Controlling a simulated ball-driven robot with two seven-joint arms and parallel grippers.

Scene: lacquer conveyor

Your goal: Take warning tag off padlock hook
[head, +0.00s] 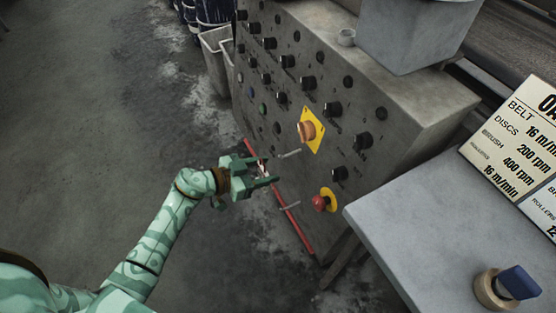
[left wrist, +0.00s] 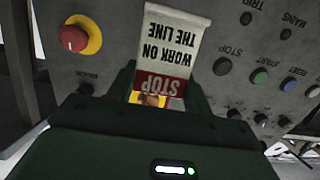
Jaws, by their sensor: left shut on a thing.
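The warning tag (left wrist: 172,47) is a white card with a red band reading STOP WORK ON THE LINE, upside down in the left wrist view. In the head view only a sliver of the tag (head: 262,167) shows between the fingers. My left gripper (head: 268,172) is shut on it, in front of the grey control panel (head: 415,125). A thin metal peg (head: 291,154), perhaps the padlock hook, sticks out beside the yellow plate with an orange-brown knob (head: 307,131). I cannot tell whether the tag touches it. My right gripper is not in view.
A second thin peg (head: 290,206) sticks out lower, near the red stop button (head: 319,202). Black knobs cover the panel. A grey table (head: 405,215) with a blue-handled stamp-like object (head: 518,282) stands at right. The floor at left is clear.

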